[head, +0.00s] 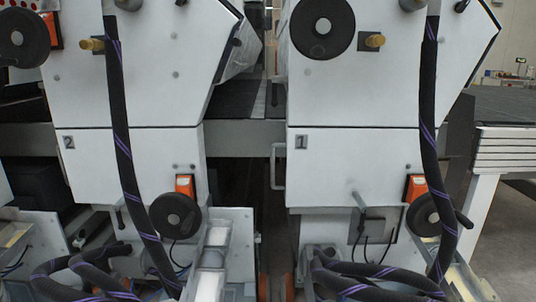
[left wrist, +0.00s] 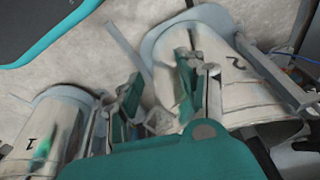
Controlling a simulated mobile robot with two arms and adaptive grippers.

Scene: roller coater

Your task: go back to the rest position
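My left gripper (left wrist: 160,92) shows in the left wrist view, with its teal body at the bottom edge. Its two fingers stand apart with nothing held between them, so it is open. It points toward two pale buckets beyond it. Neither gripper nor arm shows in the head view. My right gripper is in neither view.
In the left wrist view, a bucket marked 1 (left wrist: 50,120) lies left and a bucket marked 2 (left wrist: 255,85) right. The head view shows white machine units 2 (head: 150,150) and 1 (head: 340,170), hung with black hoses (head: 428,110). A narrow gap separates them.

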